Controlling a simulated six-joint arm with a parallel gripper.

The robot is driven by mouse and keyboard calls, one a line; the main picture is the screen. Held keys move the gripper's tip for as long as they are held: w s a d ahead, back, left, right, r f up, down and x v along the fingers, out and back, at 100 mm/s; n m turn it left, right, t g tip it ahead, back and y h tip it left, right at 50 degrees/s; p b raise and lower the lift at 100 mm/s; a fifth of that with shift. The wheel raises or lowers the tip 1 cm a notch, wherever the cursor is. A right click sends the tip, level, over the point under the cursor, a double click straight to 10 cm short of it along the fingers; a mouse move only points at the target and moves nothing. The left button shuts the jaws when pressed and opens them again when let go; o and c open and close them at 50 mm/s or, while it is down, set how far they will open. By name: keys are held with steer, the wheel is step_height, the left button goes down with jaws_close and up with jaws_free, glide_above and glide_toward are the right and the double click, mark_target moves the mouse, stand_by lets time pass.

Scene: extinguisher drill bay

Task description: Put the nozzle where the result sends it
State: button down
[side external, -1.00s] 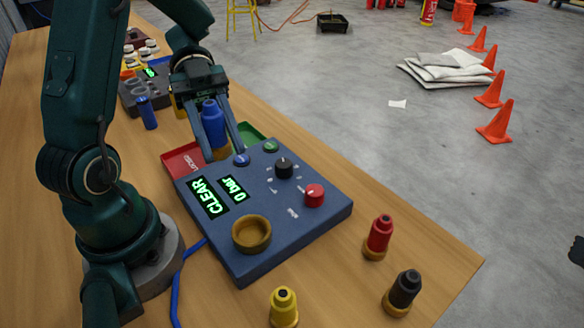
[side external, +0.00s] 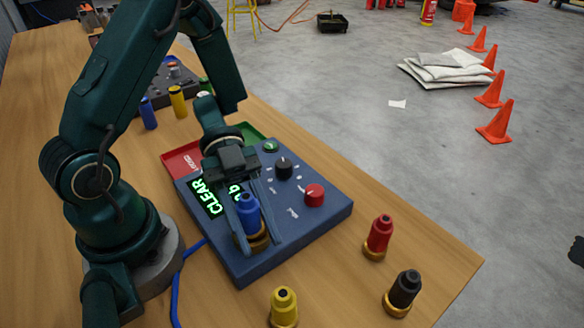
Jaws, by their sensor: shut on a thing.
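My gripper (side external: 257,236) is shut on a blue nozzle (side external: 248,212) with a brass base. It holds the nozzle upright at the brass socket (side external: 262,243) of the blue test panel (side external: 310,228). I cannot tell whether the nozzle sits in the socket or hovers just above it. The panel's green display (side external: 206,196) reads CLEAR; the second readout is mostly hidden by my gripper. A red tray (side external: 177,160) and a green tray (side external: 251,132) lie behind the panel, both partly covered.
A red nozzle (side external: 379,236), a black nozzle (side external: 404,291) and a yellow nozzle (side external: 284,306) stand on the table (side external: 440,262) in front of the panel. The panel has a black knob (side external: 284,168) and a red knob (side external: 314,194). Another blue cylinder (side external: 148,113) stands farther back.

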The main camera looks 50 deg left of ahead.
mark_target(243, 200)
steer(key=shift+f, duration=0.2)
steer(key=c, duration=0.5)
jaws_free()
steer(key=v, duration=0.3)
steer(key=shift+w+a+r, duration=0.1)
steer(key=shift+w+a, duration=0.05)
steer(key=shift+a, duration=0.25)
steer(key=shift+o, duration=0.4)
steer(key=shift+a+r, duration=0.3)
steer(key=shift+a, duration=0.25)
